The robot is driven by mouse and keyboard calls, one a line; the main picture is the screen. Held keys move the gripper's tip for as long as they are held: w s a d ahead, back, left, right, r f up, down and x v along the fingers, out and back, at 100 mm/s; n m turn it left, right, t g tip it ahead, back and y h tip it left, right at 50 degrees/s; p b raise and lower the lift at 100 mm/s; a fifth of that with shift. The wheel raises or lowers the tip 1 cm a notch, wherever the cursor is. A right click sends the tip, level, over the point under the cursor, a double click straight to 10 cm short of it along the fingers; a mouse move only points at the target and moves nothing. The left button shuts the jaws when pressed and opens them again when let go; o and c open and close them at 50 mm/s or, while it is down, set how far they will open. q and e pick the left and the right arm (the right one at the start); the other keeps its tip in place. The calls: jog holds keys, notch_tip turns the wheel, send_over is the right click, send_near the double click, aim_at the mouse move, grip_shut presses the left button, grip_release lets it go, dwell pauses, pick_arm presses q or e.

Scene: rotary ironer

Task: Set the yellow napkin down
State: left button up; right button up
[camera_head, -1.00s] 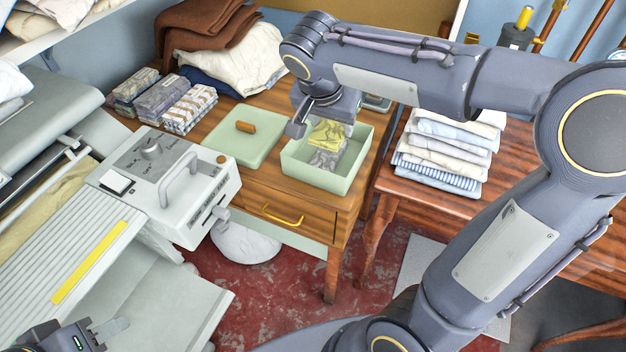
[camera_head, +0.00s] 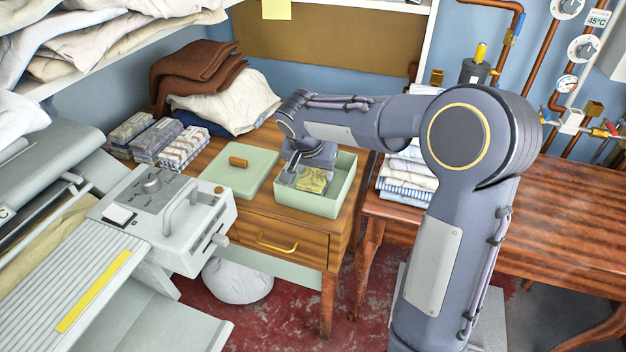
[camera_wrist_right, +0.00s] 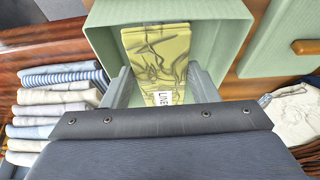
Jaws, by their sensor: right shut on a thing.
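The yellow napkin (camera_head: 314,183) is down inside the open pale green box (camera_head: 317,205). It also shows in the right wrist view (camera_wrist_right: 156,50), folded and creased, with a white lettered tag at its near end. My right gripper (camera_head: 300,177) reaches down into the box and is shut on the napkin, one finger along each side of it. The gripper and wrist cover part of the napkin and the box. I cannot tell whether the napkin touches what lies under it. My left gripper is out of view.
The box's lid (camera_head: 240,172), with a wooden knob, lies left of the box on the wooden cabinet (camera_head: 270,225). Wrapped bundles (camera_head: 158,140) and piled cloths (camera_head: 228,103) stand behind. Folded linens (camera_head: 408,178) stand to the right. The ironer (camera_head: 150,225) is at left.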

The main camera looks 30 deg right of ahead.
jog(key=shift+w+d+f, duration=0.25)
jog(key=shift+w+f, duration=0.35)
jog(key=shift+f, duration=0.25)
jog(key=shift+w+d+f, duration=0.1)
jog(key=shift+w+f, duration=0.05)
jog(key=shift+f, duration=0.75)
jog(key=shift+w+f, duration=0.1)
jog(key=shift+f, duration=0.8)
jog(key=shift+f, duration=0.1)
jog(key=o, duration=0.5)
jog(key=shift+b, duration=0.3)
jog(key=o, duration=0.4)
jog(key=shift+o, duration=0.2)
